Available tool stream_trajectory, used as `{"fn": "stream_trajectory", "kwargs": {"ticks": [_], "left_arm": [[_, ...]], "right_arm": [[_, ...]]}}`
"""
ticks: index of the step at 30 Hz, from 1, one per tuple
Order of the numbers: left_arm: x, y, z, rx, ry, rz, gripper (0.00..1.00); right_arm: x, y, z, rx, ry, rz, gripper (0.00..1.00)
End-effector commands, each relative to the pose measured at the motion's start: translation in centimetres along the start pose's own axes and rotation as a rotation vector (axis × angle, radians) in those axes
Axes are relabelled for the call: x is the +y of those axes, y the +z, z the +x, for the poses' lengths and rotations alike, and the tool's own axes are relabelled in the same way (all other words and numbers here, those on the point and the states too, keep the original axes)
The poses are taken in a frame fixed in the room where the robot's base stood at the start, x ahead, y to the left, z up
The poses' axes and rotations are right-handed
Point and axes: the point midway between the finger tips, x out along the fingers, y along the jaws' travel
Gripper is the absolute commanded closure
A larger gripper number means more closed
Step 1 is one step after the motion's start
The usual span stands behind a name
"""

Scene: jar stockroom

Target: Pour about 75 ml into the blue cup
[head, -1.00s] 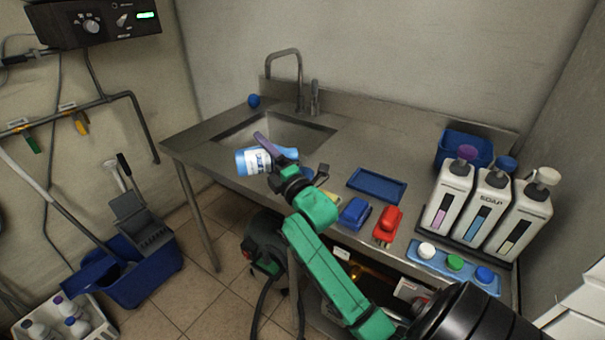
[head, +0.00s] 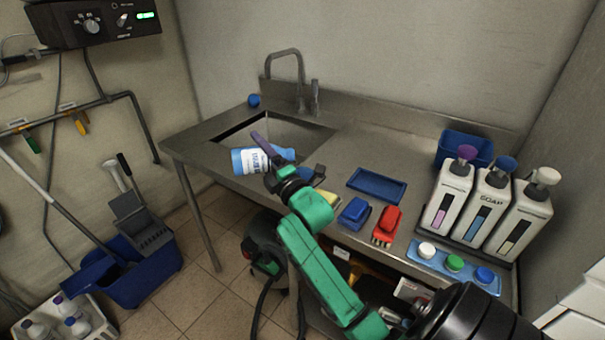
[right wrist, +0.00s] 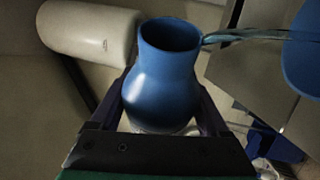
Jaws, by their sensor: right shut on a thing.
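My right gripper (head: 279,166) is shut on a blue bottle with a white label (head: 250,161), held near the front of the sink. The bottle lies tipped nearly on its side, its mouth end to the right. In the right wrist view the bottle (right wrist: 160,80) shows its open mouth, and a thin stream of liquid (right wrist: 245,34) runs from its lip to the right. A blue rounded thing (right wrist: 304,55), perhaps the blue cup, is cut off at that edge. In the head view a bit of blue (head: 305,173) shows behind my gripper; most is hidden. My left gripper is out of view.
The sink (head: 290,130) has a tap (head: 299,75) behind it. On the counter are a blue tray (head: 377,185), blue and red brushes (head: 386,226), soap bottles (head: 489,208), a blue bin (head: 455,148) and a tray of caps (head: 440,257).

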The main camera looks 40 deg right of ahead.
Motion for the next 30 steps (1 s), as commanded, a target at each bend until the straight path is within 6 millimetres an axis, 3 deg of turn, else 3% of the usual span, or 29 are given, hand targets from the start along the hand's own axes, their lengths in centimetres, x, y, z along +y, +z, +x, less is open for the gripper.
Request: {"fn": "stream_trajectory", "kwargs": {"ticks": [30], "left_arm": [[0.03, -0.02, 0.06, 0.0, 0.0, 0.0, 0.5]], "right_arm": [[0.53, 0.21, 0.07, -0.018, 0.025, 0.058, 0.88]]}}
